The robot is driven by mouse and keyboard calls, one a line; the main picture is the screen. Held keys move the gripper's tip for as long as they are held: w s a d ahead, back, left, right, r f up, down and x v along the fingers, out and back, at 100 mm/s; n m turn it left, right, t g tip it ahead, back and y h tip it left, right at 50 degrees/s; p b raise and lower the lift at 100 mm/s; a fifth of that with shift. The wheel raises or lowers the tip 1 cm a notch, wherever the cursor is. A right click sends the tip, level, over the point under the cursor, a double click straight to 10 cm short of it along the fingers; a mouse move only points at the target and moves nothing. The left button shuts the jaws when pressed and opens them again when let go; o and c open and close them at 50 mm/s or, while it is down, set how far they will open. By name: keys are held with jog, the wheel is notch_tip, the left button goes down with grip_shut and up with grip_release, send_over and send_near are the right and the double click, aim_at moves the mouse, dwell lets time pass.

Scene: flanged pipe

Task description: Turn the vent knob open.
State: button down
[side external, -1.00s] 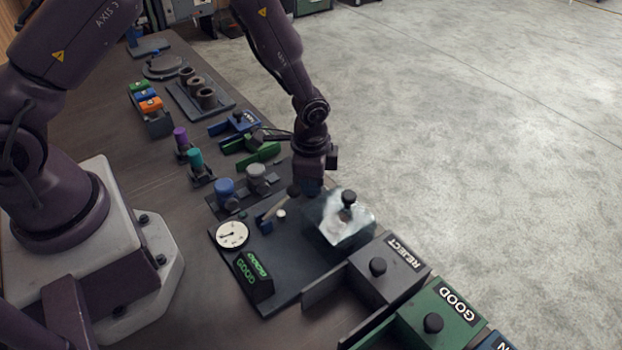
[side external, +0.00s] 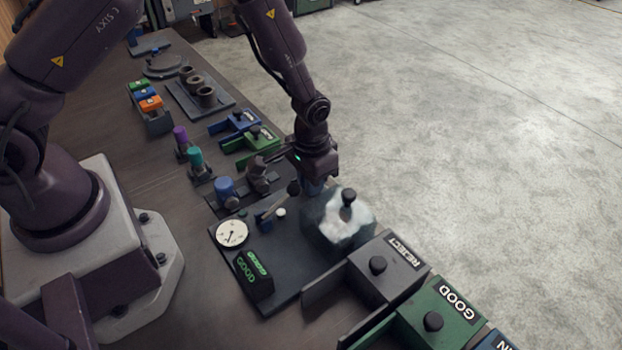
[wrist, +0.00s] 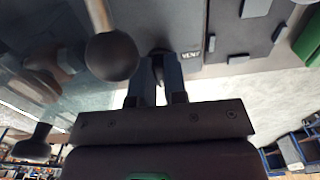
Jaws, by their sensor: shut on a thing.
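The vent knob (wrist: 158,62) is a small dark knob beside the white VENT label (wrist: 190,50) on the dark panel in the wrist view. My gripper (wrist: 157,82) has its two fingers on either side of the knob and is shut on it. In the side view my gripper (side external: 316,186) points down at the back of the dark test plate (side external: 285,279); it hides the knob there. The knob's exact angle is hard to tell. The white dial gauge (side external: 232,233) has its needle pointing down and slightly left. The display block (side external: 254,276) reads GOOD in green.
A lever with a black ball end (wrist: 112,56) stands close left of my fingers in the wrist view. A clear box with a black knob (side external: 348,198) stands just right of my gripper. REJECT (side external: 388,268) and GOOD (side external: 440,316) bins lie in front.

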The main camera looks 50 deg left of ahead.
jog(key=shift+r, duration=0.1)
dwell(0.4)
jog(key=c, duration=1.2)
grip_release()
jog(key=shift+o, duration=0.2)
notch_tip(320, 180, up, 13)
jog(key=s+a+r+t, duration=0.2)
jog(key=s+r, duration=0.7)
jog(key=s+a+r+t, duration=0.3)
jog(key=s+r, duration=0.6)
jog(key=r, duration=0.1)
jog(key=shift+s+a+r+t, duration=0.15)
jog(key=shift+a+r+t, duration=0.05)
jog(key=shift+a+t, duration=0.1)
